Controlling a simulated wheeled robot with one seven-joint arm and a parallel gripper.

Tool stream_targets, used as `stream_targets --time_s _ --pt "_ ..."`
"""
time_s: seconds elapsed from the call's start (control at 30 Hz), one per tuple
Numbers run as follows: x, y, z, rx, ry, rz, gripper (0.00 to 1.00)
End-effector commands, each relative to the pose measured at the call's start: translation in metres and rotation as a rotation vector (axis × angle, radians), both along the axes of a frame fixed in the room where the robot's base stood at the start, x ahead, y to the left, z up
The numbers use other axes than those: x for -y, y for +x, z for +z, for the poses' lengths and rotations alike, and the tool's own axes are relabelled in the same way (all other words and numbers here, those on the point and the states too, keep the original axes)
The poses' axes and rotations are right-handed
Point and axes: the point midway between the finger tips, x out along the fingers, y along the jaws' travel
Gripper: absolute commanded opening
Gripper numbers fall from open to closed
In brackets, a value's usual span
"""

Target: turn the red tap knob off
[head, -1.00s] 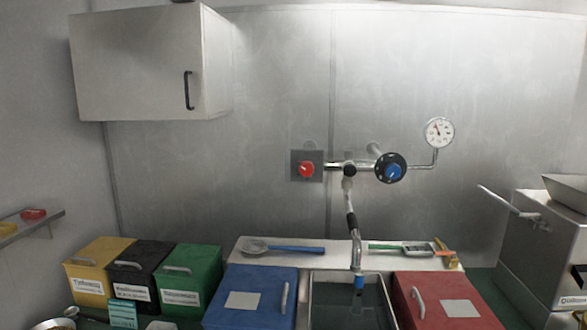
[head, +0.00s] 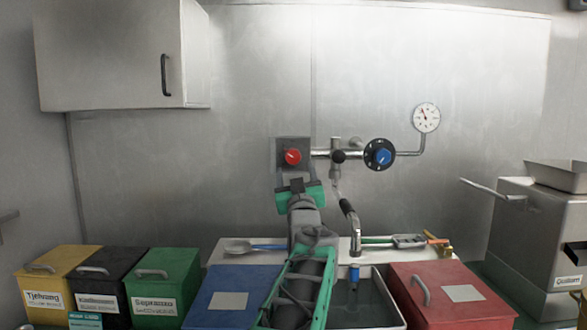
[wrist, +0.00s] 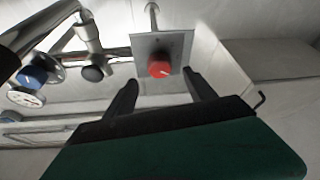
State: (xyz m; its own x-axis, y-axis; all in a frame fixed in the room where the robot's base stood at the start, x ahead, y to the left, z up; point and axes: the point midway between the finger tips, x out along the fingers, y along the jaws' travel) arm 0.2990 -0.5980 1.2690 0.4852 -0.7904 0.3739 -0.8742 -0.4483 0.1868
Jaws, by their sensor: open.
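The red tap knob (head: 292,156) sits on a square grey plate on the back wall, at the left end of the chrome pipe. It also shows in the wrist view (wrist: 160,68), with a pale mark on its face. My gripper (head: 297,180) is just below the knob in the head view. In the wrist view my gripper (wrist: 160,88) has its two dark fingers spread apart, with the knob beyond and between their tips. The gripper is open and empty. I cannot tell how far the fingertips are from the knob.
A blue knob (head: 382,156) and a gauge (head: 426,117) are on the same pipe, to the right. The spout (head: 351,226) hangs over the sink (head: 379,309). Blue (head: 228,298) and red (head: 452,292) boxes flank the sink. A cabinet (head: 112,55) hangs at upper left.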

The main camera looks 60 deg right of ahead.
Motion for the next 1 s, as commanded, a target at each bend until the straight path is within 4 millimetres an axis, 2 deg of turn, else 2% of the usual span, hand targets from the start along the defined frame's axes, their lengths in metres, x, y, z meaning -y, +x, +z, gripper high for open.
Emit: stream_targets --time_s 0.4,0.73,1.0 --pt "0.055 0.031 0.029 0.001 -0.002 -0.003 0.64" --pt "0.060 0.035 0.030 0.002 -0.002 -0.004 0.64" --pt "0.060 0.035 0.030 0.002 -0.002 -0.004 0.42"
